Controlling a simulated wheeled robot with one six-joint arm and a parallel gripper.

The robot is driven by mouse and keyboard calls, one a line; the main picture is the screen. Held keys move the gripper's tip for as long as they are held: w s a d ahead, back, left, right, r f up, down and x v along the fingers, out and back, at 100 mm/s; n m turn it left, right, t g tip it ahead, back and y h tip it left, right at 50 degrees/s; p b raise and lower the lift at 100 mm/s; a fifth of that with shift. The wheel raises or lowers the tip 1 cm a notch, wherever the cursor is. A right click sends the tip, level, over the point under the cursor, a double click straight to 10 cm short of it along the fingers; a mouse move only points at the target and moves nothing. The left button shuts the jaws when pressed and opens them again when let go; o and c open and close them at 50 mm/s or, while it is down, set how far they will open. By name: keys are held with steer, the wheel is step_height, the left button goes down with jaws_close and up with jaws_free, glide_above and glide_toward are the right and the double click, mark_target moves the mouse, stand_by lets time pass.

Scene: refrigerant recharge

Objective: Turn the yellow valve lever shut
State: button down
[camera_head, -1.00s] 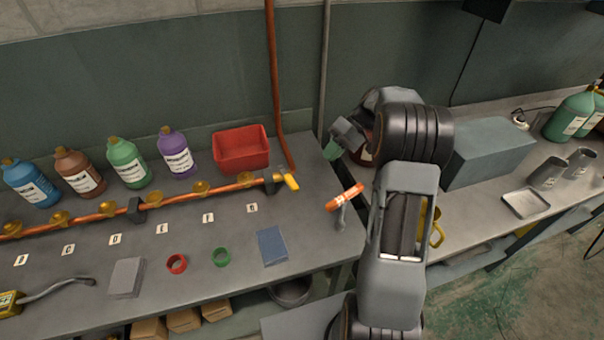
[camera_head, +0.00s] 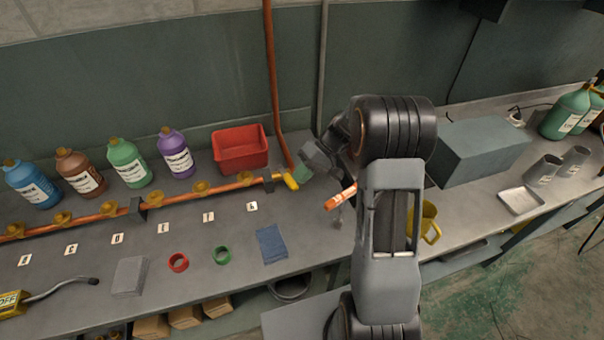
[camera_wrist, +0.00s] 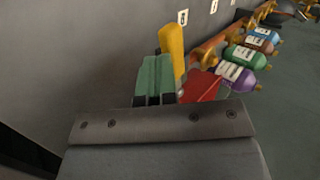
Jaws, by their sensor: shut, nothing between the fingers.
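The yellow valve lever (camera_head: 290,182) is at the right end of the copper pipe on the bench, angled down to the right in the head view. In the wrist view the lever (camera_wrist: 172,50) stands just beyond and beside my fingertips. My gripper (camera_head: 303,173) has green fingers and is close to the lever's right side. It is shut with nothing in it, as the green fingers (camera_wrist: 154,78) lie together in the wrist view. I cannot tell whether the fingers touch the lever.
The copper pipe (camera_head: 105,212) runs left with several brass valves. A red bin (camera_head: 240,150) stands behind the lever. Several bottles (camera_head: 128,165) line the back. A blue pad (camera_head: 271,244) lies in front.

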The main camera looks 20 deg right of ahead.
steer(key=shift+s+a+f+m+t+b, duration=0.25)
steer(key=shift+m+t+b, duration=0.2)
steer(key=shift+b, duration=0.25)
steer(key=shift+s+a+r+m+t+b, duration=0.25)
steer(key=shift+a+m+t+b, duration=0.3)
steer(key=shift+m+t, duration=0.3)
steer(key=shift+d, duration=0.15)
